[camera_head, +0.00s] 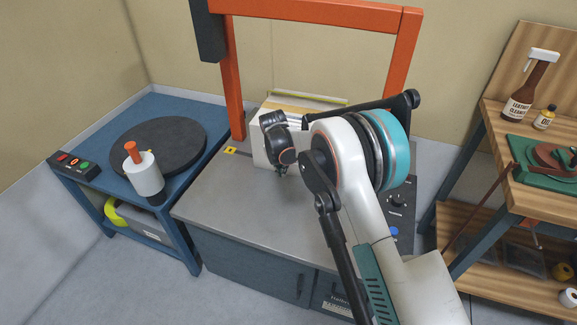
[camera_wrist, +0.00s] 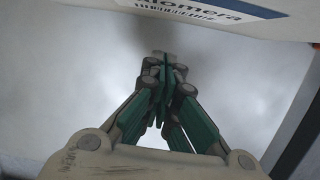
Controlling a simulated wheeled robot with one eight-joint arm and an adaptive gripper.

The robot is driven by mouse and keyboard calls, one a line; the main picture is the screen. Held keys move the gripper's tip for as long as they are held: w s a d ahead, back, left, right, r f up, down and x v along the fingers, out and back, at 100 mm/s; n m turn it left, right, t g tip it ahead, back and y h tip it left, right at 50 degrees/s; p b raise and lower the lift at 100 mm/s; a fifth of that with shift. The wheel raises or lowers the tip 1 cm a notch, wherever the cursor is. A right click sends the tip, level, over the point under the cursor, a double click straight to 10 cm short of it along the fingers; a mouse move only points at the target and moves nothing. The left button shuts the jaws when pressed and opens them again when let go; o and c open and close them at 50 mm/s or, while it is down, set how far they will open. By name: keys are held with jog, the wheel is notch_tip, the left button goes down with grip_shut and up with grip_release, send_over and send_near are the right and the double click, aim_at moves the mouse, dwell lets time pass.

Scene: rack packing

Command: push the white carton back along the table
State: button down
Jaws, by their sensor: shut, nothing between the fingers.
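The white carton (camera_head: 260,150) stands on the grey table (camera_head: 225,195) under the orange frame, toward its back, in the head view. Its top shows a tan strip, and my wrist and arm hide much of its front. In the wrist view a pale carton face with a barcode label (camera_wrist: 200,10) crosses the top. My gripper (camera_wrist: 165,70) shows there with its green fingers together and nothing between them. Its tips point toward the pale face; I cannot tell whether they touch it.
The orange frame (camera_head: 232,90) spans the table around the carton. A blue stand with a dark turntable (camera_head: 160,145) and an orange-topped white handle (camera_head: 145,175) is at left. A wooden shelf unit (camera_head: 500,115) with bottles is at right. The table's front left is clear.

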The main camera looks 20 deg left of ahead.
jog(key=p+v, duration=0.3)
jog(key=v, duration=0.7)
jog(key=shift+p, duration=0.35)
